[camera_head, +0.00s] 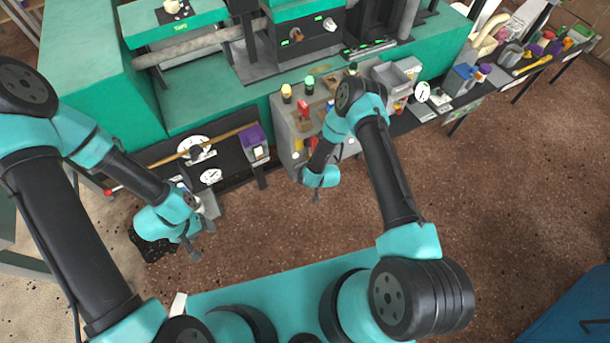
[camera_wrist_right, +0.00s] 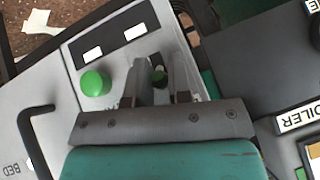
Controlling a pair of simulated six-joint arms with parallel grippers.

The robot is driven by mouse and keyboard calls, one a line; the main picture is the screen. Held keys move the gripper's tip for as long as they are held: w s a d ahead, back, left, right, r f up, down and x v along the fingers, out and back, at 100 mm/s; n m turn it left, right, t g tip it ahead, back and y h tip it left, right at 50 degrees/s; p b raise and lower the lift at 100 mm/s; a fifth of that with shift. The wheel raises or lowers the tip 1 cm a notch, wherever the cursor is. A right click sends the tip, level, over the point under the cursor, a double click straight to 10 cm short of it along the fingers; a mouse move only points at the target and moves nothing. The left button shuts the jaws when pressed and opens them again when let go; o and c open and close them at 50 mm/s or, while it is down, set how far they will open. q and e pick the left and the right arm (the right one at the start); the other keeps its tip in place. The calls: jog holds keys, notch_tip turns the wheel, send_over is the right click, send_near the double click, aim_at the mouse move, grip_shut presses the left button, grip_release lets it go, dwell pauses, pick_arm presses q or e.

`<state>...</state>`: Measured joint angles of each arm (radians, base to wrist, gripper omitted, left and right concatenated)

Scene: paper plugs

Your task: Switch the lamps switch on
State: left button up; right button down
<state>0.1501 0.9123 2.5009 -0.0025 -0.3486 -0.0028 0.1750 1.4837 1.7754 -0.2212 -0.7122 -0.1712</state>
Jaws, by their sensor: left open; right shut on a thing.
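My right gripper (camera_head: 316,196) hangs at the front of the grey cabinet (camera_head: 287,140), low on its right part. In the right wrist view its two fingers (camera_wrist_right: 160,80) are closed around a small dark switch-like piece (camera_wrist_right: 158,74) on a grey panel (camera_wrist_right: 60,125); the fingers hide most of it. I cannot read a label that names it as the lamps switch. A yellow lamp (camera_head: 287,91) and a green lamp (camera_head: 309,82) stand on the cabinet's top edge. My left gripper (camera_head: 203,241) is open and empty, above the floor at the left.
In the right wrist view a round green button (camera_wrist_right: 95,83), a black bent handle (camera_wrist_right: 30,122) and a sign reading BOILER (camera_wrist_right: 300,115) lie around the fingers. In the head view a purple box (camera_head: 252,138) stands left of the cabinet. The brown floor (camera_head: 480,190) is clear at the right.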

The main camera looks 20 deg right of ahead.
jog(key=c, duration=1.1)
grip_release()
jog(key=v, duration=1.7)
jog(key=shift+d+r, duration=0.15)
jog(key=shift+r, duration=0.1)
jog(key=s+r+m+g, duration=0.1)
jog(key=s+r+g, duration=0.1)
jog(key=s+r, duration=0.1)
jog(key=s+r+m+g, duration=0.1)
jog(key=s+r+g, duration=0.1)
jog(key=s, duration=0.3)
jog(key=s+r+m+g, duration=0.1)
jog(key=s+r+g, duration=0.1)
jog(key=s+r, duration=0.2)
jog(key=shift+s, duration=0.5)
